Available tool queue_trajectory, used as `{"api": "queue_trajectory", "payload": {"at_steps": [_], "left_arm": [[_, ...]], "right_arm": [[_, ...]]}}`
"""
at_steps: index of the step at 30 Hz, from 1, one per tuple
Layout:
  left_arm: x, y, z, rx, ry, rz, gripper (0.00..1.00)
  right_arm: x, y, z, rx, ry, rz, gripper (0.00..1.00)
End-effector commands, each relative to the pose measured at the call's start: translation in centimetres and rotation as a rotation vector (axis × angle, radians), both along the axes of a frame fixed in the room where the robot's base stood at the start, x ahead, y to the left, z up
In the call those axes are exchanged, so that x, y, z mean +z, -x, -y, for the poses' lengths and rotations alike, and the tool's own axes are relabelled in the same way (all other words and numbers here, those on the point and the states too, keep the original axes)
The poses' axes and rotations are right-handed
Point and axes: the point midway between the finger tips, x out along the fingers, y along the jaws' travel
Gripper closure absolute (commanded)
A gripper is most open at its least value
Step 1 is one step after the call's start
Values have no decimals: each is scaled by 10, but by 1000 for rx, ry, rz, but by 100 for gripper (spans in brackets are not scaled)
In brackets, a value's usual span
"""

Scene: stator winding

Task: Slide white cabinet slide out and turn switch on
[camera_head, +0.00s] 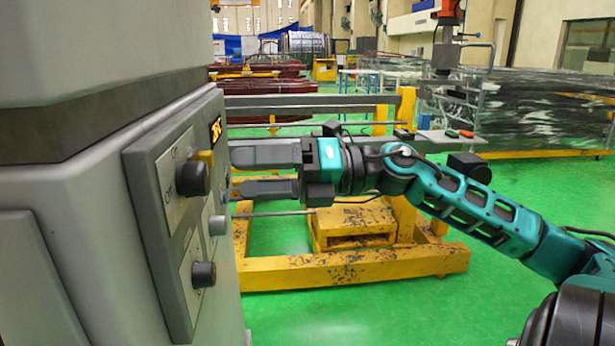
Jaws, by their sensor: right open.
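The large pale grey-white cabinet (95,230) fills the left side of the view. A dark grey switch panel (147,215) is on its face. The panel bears an upper black rotary switch (192,179) with a yellow part, a lower dark knob (204,274) and small buttons near its right edge. My right gripper (235,172) comes in from the right, its two dark fingers pointing left at the panel. It is open and empty, fingertips just right of the upper switch; I cannot tell whether they touch anything. No pulled-out slide is distinguishable. My left gripper is out of view.
A yellow frame (350,265) stands on the green floor behind my right arm. A grey shelf (452,138) with small coloured items is farther back. Green floor (340,322) is clear in front.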

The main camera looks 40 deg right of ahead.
Motion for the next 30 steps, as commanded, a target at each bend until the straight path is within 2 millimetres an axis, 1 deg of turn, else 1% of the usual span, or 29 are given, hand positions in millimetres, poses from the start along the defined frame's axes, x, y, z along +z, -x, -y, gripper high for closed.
{"api": "queue_trajectory", "payload": {"at_steps": [9,15,20,30], "left_arm": [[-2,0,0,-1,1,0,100],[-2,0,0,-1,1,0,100],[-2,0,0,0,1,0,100],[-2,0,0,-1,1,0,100]], "right_arm": [[-1,25,35,-7,-1,-3,26],[-1,37,50,-3,0,-1,26],[-1,40,53,-2,2,-3,26],[0,40,53,-3,1,-2,26]]}}
